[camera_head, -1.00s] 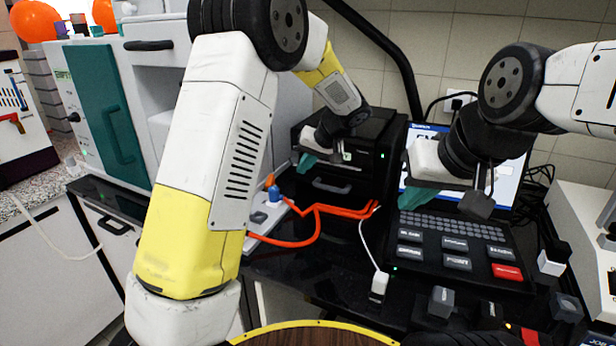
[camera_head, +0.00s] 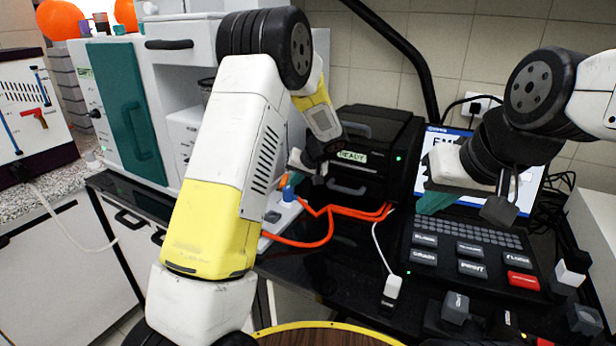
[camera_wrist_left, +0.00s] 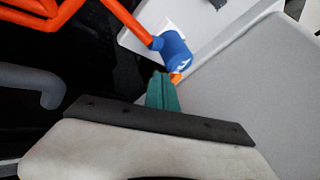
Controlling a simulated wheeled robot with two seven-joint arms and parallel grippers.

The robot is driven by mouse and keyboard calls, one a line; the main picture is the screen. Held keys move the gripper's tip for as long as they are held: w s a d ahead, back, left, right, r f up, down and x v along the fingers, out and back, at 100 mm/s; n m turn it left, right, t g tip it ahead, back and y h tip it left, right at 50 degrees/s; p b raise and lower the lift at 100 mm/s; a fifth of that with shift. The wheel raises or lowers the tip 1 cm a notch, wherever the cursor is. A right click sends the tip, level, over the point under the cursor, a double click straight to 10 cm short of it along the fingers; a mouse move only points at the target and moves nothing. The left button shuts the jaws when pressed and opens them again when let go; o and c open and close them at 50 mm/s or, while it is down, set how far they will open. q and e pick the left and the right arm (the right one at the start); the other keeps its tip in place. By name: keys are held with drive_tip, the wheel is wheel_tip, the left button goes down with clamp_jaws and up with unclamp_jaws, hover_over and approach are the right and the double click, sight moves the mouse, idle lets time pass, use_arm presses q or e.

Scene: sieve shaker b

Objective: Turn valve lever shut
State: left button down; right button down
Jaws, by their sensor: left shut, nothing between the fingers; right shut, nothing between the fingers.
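A small valve with a blue body (camera_head: 289,192) and an orange lever (camera_head: 283,181) stands on a white block, just right of my left forearm. In the left wrist view the blue body (camera_wrist_left: 174,52) is beyond the fingertips, with the orange lever tip (camera_wrist_left: 176,77) beside them. My left gripper (camera_wrist_left: 162,92) is shut and empty, its teal fingertips close to the lever; I cannot tell whether they touch. In the head view its fingertips are hard to make out. My right gripper (camera_head: 435,201) is shut and empty, in front of the laptop screen.
Orange tubing (camera_head: 322,212) runs from the valve toward the black printer-like box (camera_head: 370,160) marked READY. A dark keypad panel (camera_head: 470,255) lies below the right gripper. A teal-doored cabinet (camera_head: 130,115) stands at left. A red lever-like part (camera_head: 35,116) is on the far-left panel.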

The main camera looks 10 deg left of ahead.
use_arm(q)
drive_tip(key=shift+a, duration=0.1)
drive_tip(key=shift+s+a, duration=0.35)
drive_tip(key=shift+a, duration=0.4)
drive_tip(key=shift+d, duration=0.15)
